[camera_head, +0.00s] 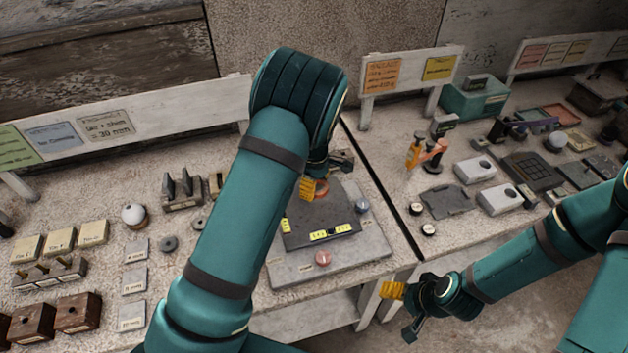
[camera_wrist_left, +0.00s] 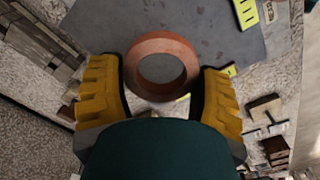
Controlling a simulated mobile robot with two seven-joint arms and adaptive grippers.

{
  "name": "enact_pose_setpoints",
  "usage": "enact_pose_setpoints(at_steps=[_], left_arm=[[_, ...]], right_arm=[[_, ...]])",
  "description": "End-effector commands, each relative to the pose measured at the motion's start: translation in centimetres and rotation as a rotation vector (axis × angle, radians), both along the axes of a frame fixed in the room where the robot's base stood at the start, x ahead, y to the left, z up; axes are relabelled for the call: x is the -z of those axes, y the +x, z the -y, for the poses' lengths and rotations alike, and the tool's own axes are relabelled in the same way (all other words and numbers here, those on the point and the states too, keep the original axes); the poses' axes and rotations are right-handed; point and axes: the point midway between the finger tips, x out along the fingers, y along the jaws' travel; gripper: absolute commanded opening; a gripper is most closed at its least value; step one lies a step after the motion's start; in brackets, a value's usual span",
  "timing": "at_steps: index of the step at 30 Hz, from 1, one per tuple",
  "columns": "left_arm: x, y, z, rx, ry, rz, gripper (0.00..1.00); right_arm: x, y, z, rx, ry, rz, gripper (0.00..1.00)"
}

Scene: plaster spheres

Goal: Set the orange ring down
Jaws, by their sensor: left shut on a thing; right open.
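The orange ring (camera_wrist_left: 160,45) is between the two yellow fingertips of my left gripper (camera_wrist_left: 161,88) in the left wrist view, with its hole facing the camera. The gripper is shut on it. In the head view my left gripper (camera_head: 313,189) is over the dark plate (camera_head: 300,224) on a grey base board, and my arm and wrist hide part of the ring. I cannot tell whether the ring touches the plate. My right gripper (camera_head: 403,308) is open and empty, in front of the table's front edge.
A red knob (camera_head: 323,258) and a grey knob (camera_head: 362,206) are on the board around the plate. A white ball (camera_head: 134,215), wooden blocks and small labelled plates are at left. Grey boxes (camera_head: 475,170) and an orange clamp-like tool (camera_head: 425,152) are on the right table.

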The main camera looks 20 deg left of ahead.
Motion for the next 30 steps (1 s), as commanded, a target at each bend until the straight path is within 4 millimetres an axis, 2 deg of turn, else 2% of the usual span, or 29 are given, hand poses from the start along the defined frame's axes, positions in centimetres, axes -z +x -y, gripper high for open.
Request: enact_pose_setpoints(at_steps=[11,30], left_arm=[[0.3,0.0,0.0,0.002,0.000,0.001,0.46],[5.4,0.0,0.0,0.001,0.000,0.001,0.46]], right_arm=[[0.2,0.0,0.0,0.000,0.000,0.000,0.75],[2.1,-0.1,0.0,0.005,0.000,0.000,0.75]])
